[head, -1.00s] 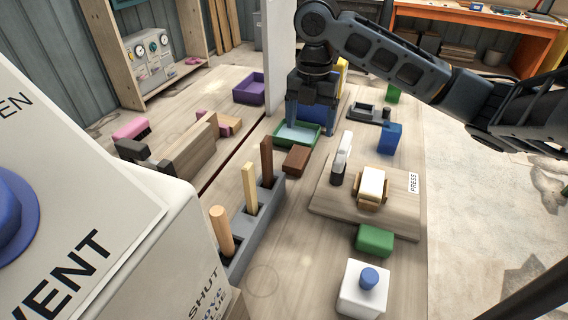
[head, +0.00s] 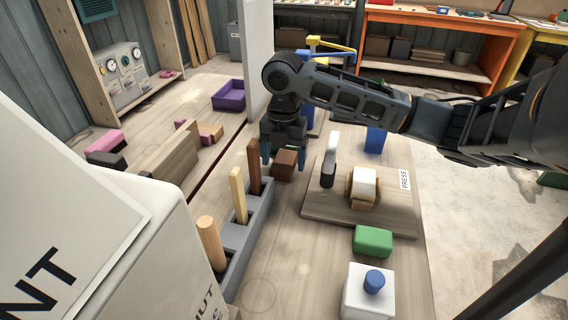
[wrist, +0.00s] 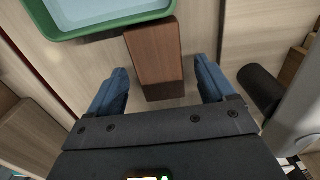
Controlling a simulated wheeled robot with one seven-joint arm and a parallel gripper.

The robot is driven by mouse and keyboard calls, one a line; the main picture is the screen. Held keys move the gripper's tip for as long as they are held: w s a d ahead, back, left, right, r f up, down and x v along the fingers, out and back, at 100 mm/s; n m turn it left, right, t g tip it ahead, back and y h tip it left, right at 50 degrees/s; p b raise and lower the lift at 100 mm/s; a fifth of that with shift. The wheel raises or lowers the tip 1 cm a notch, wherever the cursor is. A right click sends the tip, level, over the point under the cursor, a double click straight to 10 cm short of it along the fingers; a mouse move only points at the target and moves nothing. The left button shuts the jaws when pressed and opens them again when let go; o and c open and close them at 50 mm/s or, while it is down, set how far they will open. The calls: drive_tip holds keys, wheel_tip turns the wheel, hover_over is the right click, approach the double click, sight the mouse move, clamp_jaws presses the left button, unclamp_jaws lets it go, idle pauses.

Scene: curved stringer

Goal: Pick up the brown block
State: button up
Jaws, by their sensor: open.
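The brown block (head: 284,166) lies on the wooden table, just beyond the slotted rack in the head view. In the wrist view the brown block (wrist: 155,55) is upright in the picture, its near end between my two blue fingers, with gaps on both sides. My gripper (head: 284,155) points down over the block in the head view; it also shows in the wrist view (wrist: 161,75). It is open and holds nothing. Whether the fingertips are level with the block, I cannot tell.
A green tray (wrist: 105,27) is close beside the block's far end. A grey rack (head: 262,210) holds several upright pegs at the near left. A wooden board (head: 318,206) with a clamp-like piece is to the right, with a green block (head: 372,241) nearer.

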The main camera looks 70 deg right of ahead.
drive_tip(key=shift+f, duration=0.45)
drive_tip(key=c, duration=1.2)
